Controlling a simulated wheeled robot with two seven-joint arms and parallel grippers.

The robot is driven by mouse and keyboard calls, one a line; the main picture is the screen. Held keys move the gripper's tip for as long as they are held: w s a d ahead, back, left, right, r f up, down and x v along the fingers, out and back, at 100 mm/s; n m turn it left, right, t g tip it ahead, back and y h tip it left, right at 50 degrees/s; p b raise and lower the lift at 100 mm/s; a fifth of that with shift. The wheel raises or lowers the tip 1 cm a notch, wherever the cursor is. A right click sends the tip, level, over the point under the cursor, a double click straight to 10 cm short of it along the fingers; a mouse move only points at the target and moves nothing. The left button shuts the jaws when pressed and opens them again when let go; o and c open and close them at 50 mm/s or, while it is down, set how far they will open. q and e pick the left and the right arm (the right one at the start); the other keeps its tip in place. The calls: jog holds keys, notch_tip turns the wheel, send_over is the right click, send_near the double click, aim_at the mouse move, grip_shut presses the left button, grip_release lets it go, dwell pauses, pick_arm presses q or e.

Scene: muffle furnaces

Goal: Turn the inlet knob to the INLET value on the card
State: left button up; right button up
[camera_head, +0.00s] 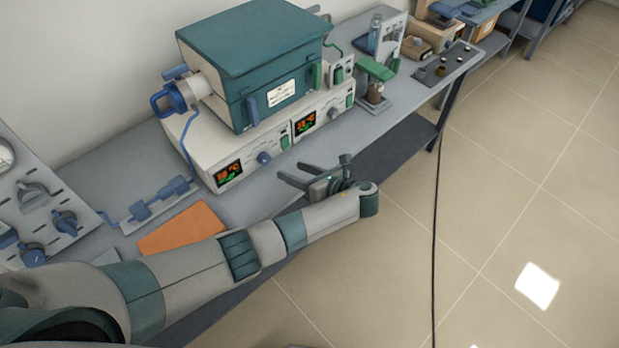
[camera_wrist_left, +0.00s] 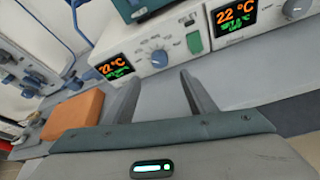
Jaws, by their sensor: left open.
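My left gripper (camera_head: 289,171) is open and empty, in front of the white furnace control base (camera_head: 207,158) near the bench's front edge. Its two fingers (camera_wrist_left: 160,79) point at the base in the left wrist view, apart from it. The base has a blue knob (camera_head: 264,158) beside a lit display, also seen in the wrist view (camera_wrist_left: 159,58), and a grey knob (camera_head: 333,113) beside a second display. Blue knobs (camera_head: 65,222) sit on the panel at left. I cannot tell which knob is the inlet one. A white card (camera_head: 282,93) is on the teal furnace; its text is unreadable. My right gripper is not visible.
An orange pad (camera_head: 183,229) lies on the grey bench left of the gripper. A blue valve fitting (camera_head: 158,199) with tubing stands behind it. A green-topped stand (camera_head: 376,72) is farther right. Open floor (camera_head: 500,180) lies right of the bench.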

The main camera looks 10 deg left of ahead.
pick_arm(q)
jog(key=shift+b+v, duration=0.4)
jog(key=shift+v, duration=2.35)
